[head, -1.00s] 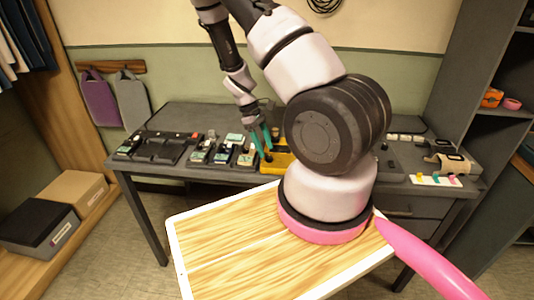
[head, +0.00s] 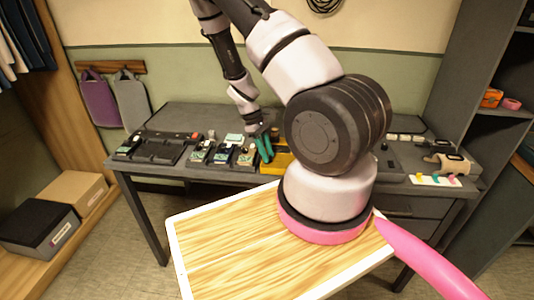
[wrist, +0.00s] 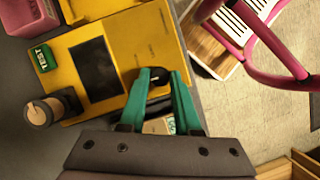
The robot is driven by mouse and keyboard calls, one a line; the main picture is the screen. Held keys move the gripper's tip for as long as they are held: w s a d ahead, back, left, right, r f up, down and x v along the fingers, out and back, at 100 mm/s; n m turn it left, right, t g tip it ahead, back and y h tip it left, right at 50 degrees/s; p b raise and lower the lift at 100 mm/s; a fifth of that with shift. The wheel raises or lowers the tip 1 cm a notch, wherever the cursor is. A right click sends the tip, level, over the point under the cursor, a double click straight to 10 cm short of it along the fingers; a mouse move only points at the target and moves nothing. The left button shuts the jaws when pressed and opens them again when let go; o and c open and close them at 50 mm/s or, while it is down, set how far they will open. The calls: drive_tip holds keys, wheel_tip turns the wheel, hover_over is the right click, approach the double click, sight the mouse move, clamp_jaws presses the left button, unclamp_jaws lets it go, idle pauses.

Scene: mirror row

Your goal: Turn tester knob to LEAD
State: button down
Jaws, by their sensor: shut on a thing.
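The tester is a yellow box (wrist: 142,38) with a dark screen (wrist: 95,68) in the wrist view. In the head view the tester (head: 281,160) shows partly, behind my arm. Its black knob (wrist: 159,82) sits near the box's edge. My gripper (wrist: 161,75) has its teal fingers shut on the knob, one on each side. In the head view my gripper (head: 266,158) reaches down at the tester. The knob's pointer and any LEAD mark cannot be read; the fingers cover part of the knob area.
A green block marked TEST (wrist: 43,58) and a round brown-topped container (wrist: 40,112) are beside the tester. On the workbench (head: 215,118), several small devices (head: 222,152) stand left of my gripper and a black tray (head: 158,146) lies farther left. The bench's back left is clear.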

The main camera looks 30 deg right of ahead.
drive_tip(key=shift+m, duration=0.3)
drive_tip(key=m, duration=0.2)
drive_tip(key=m+y, duration=0.1)
drive_tip(key=shift+d+m+g+y, duration=0.2)
drive_tip(key=shift+m+g+y, duration=0.1)
drive_tip(key=shift+m+g, duration=0.1)
drive_tip(key=m+y, duration=0.1)
drive_tip(key=m, duration=0.3)
drive_tip(key=shift+d+m+y, duration=0.15)
drive_tip(key=shift+m+y, duration=0.15)
drive_tip(key=shift+y, duration=0.1)
drive_tip(key=m, duration=0.2)
drive_tip(key=m+y, duration=0.1)
drive_tip(key=m, duration=0.1)
drive_tip(key=shift+d+t+y, duration=0.1)
drive_tip(key=shift+t+y, duration=0.2)
drive_tip(key=shift+t, duration=0.1)
drive_tip(key=m+t+y, duration=0.1)
drive_tip(key=m, duration=0.3)
drive_tip(key=shift+s+d+m, duration=0.1)
drive_tip(key=shift+m, duration=0.2)
drive_tip(key=c, duration=0.6)
unclamp_jaws()
